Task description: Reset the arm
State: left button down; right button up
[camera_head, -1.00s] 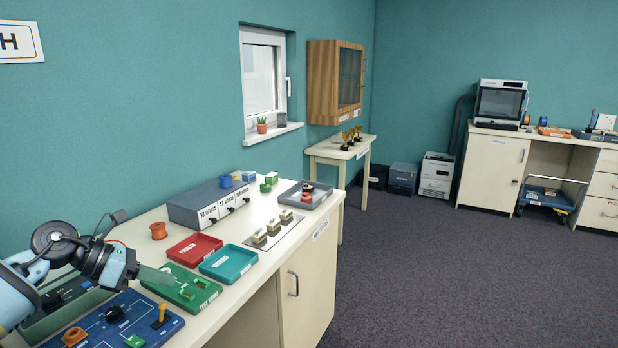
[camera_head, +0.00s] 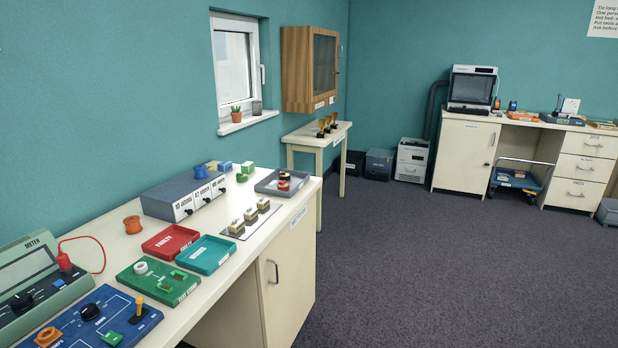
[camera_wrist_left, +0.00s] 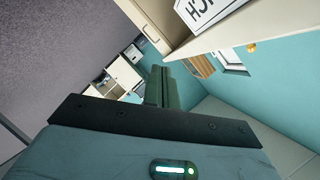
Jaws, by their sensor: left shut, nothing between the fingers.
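My left gripper (camera_wrist_left: 162,86) shows only in the left wrist view, with its two dark fingers together and nothing between them. It points out into the room, clear of the workbench. No part of my left arm shows in the head view. My right gripper is in neither view.
In the head view, the workbench (camera_head: 230,275) at the left holds a green meter (camera_head: 40,280), a blue board (camera_head: 85,325), a green board (camera_head: 158,281), a red tray (camera_head: 168,242) and a teal tray (camera_head: 205,254). The carpet (camera_head: 430,260) to the right is clear.

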pick_arm(q)
jog(key=s+a+f+n+g+y, duration=0.1)
jog(key=s+f+n+g, duration=0.25)
jog(key=s, duration=0.45)
jog(key=s+f+n+g+y, duration=0.1)
jog(key=s+f+n+g, duration=0.2)
jog(key=s+f, duration=0.3)
jog(key=s+d+n+g+h, duration=0.3)
jog(key=s+g, duration=0.5)
jog(key=s, duration=1.3)
jog(key=w+d+f+t+p, duration=0.2)
jog(key=w+f+t, duration=0.3)
jog(key=w+t, duration=0.4)
jog(key=shift+p, duration=0.6)
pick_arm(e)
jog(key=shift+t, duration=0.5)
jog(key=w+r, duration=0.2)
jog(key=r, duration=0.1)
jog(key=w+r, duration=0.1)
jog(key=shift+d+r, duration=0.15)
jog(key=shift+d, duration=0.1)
pick_arm(q)
jog(key=shift+f+n, duration=0.1)
jog(key=shift+n, duration=0.15)
